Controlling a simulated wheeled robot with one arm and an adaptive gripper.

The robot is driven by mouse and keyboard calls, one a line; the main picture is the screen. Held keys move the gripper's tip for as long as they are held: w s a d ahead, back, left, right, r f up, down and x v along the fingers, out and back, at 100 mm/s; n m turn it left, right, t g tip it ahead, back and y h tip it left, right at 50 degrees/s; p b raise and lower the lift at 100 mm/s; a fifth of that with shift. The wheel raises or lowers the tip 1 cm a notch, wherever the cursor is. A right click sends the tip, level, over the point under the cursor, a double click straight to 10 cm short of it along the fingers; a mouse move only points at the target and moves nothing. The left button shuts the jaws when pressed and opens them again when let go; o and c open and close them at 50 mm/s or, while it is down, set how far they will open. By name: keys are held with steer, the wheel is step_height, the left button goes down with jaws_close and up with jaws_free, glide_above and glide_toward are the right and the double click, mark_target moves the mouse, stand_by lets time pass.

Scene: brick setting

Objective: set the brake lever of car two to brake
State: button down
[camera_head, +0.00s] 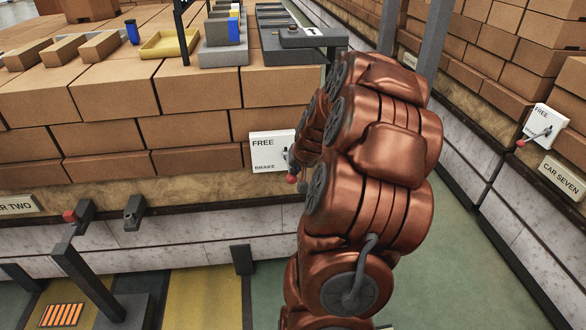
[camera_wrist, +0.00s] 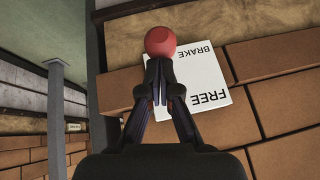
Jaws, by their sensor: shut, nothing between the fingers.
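The white brake plate (camera_head: 263,152) of car two is on the side of the brick-loaded car, with FREE at its top and BRAKE at its bottom. The lever's red knob (camera_head: 291,179) is at the BRAKE end, by the plate's lower right. In the wrist view, the plate (camera_wrist: 205,95) appears upside down and the knob (camera_wrist: 160,41) is level with BRAKE. My gripper (camera_wrist: 159,66) is shut and empty, its fingertips just below the knob in that view. Whether they touch is unclear. The lever's shaft is mostly hidden.
Car seven (camera_head: 563,179) stands at the right with its own FREE/BRAKE plate (camera_head: 546,127) and red-knobbed lever. A green floor aisle (camera_head: 460,235) runs between the cars. Trays and a yellow bin (camera_head: 170,43) lie on the bricks. Dark metal posts stand at the lower left.

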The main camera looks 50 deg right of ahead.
step_height(320, 180, down, 7)
steer(key=b, duration=0.5)
steer(key=shift+s+a+f, duration=0.15)
steer(key=shift+s+a, duration=0.1)
steer(key=shift+f, duration=0.1)
stand_by(0.3)
steer(key=s+a+f+v, duration=0.1)
steer(key=s+v, duration=0.1)
steer(key=v, duration=1.1)
steer(key=shift+a+f, duration=0.25)
steer(key=shift+f, duration=0.15)
steer(key=shift+s, duration=0.1)
